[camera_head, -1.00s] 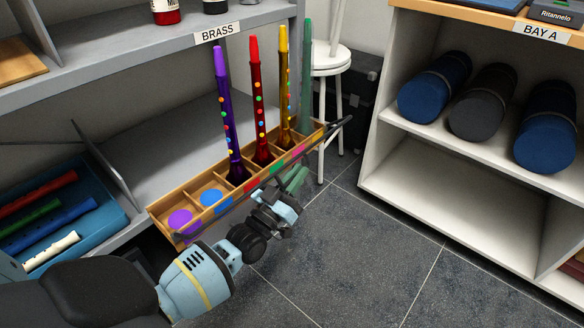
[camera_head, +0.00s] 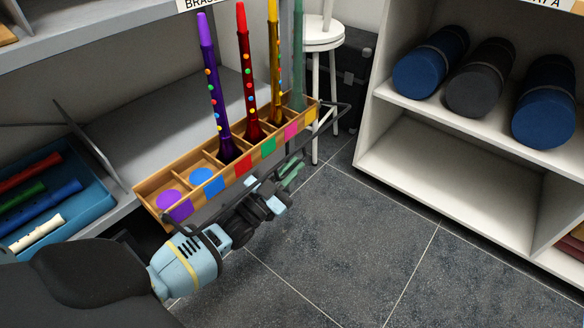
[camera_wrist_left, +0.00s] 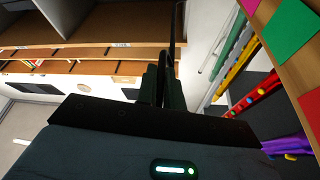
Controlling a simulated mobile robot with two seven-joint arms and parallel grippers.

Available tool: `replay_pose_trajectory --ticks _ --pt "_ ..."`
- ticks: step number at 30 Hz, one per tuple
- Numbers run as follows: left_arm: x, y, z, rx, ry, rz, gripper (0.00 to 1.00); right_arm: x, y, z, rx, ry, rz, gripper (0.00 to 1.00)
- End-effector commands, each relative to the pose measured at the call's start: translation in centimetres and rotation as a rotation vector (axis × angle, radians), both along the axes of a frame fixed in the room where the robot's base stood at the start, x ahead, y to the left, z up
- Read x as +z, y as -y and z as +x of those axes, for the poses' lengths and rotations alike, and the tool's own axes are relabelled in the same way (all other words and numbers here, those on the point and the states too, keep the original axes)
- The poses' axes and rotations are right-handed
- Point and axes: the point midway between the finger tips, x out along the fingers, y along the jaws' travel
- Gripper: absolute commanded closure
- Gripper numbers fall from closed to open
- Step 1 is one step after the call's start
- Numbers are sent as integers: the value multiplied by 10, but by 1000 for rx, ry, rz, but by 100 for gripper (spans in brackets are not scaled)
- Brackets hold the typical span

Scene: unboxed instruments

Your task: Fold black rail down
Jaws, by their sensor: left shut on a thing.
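The black rail (camera_head: 346,107) is a thin bar running along the front of a wooden compartment box (camera_head: 150,192), standing out from it at the right end. It slants below the row of coloured squares on the box front. My left gripper (camera_head: 287,178) is in front of the box, shut on the rail. In the left wrist view its dark fingers (camera_wrist_left: 160,88) close around the rail (camera_wrist_left: 174,28), which runs up between them. Part of the rail is hidden behind my gripper and wrist. My right gripper is not in view.
Purple (camera_head: 214,90), red (camera_head: 247,75) and yellow (camera_head: 276,65) recorders and a green one stand upright in the box. A blue tray (camera_head: 95,195) of recorders lies at left. A white stool (camera_head: 322,37) and white shelf (camera_head: 430,160) stand right. Floor before the box is clear.

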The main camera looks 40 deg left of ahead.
Motion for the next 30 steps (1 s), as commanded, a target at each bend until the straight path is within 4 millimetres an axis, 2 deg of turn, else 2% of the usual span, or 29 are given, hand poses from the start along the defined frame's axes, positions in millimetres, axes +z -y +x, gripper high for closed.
replay_pose_trajectory --ticks 6,7,12,21,30 --pt "1 0 0 -1 2 0 100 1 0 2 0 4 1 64" --pt "1 0 0 -1 2 0 89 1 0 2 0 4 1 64" --pt "1 0 0 -1 2 0 69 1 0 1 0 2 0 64" --pt "-1 -1 -5 1 0 0 69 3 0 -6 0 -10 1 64" --pt "-16 -9 -45 0 -2 1 69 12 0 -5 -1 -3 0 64"
